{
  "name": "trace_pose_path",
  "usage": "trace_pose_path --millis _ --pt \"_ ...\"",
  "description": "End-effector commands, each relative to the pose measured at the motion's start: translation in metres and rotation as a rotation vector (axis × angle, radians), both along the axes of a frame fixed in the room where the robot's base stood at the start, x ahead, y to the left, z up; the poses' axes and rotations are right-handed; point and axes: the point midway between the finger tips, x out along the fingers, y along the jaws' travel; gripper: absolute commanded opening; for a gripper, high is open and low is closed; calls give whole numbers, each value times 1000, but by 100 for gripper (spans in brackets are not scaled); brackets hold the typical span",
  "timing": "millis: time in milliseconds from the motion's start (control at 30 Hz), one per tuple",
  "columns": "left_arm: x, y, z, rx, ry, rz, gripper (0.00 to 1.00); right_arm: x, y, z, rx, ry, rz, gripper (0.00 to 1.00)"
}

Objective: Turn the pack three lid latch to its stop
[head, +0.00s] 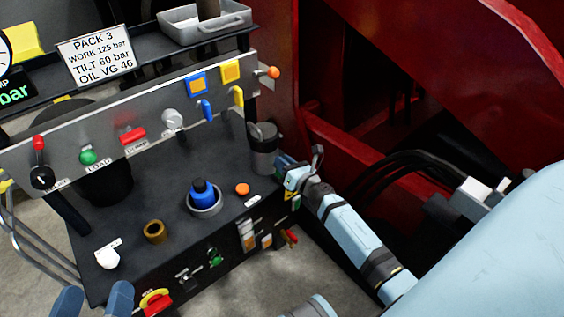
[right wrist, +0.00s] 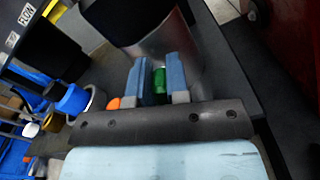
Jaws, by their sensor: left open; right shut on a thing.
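The pack three canister (head: 264,158) is a grey cylinder with a dark lid (head: 262,131), standing upright at the deck's right end. In the right wrist view its silver body (right wrist: 160,42) and dark lid (right wrist: 130,15) fill the top middle. My right gripper (head: 285,162) is beside the canister. In the right wrist view, my right gripper (right wrist: 157,75) is shut on a small green piece (right wrist: 159,80), which looks like the lid latch. How far it is turned cannot be told. My left gripper (head: 94,298) is open and empty at the bottom left, its blue fingers apart.
A blue-capped filler (head: 203,194), an orange button (head: 242,189) and a brass ring (head: 155,231) sit on the dark deck. Behind is a grey control panel (head: 60,172) with levers and knobs. A PACK 3 sign (head: 96,54) stands above. Red structure (head: 370,165) bounds the right.

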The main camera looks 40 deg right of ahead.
Motion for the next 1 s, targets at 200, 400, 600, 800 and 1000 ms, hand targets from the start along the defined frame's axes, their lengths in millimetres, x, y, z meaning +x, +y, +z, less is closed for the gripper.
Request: trace_pose_path --millis 200,400,600,800,1000 --pt "0 1 8 -11 -20 9 84 0 -5 -2 207 18 -1 0" --pt "0 1 17 -21 -42 16 84 1 -9 -5 397 32 -1 0" --pt "0 2 26 -36 -68 24 84 1 -12 -8 587 48 -2 0" --pt "-2 3 36 -51 -93 35 84 1 -15 -13 775 62 -1 0" --pt "-4 4 44 -66 -118 46 84 1 -16 -17 946 76 -2 0"
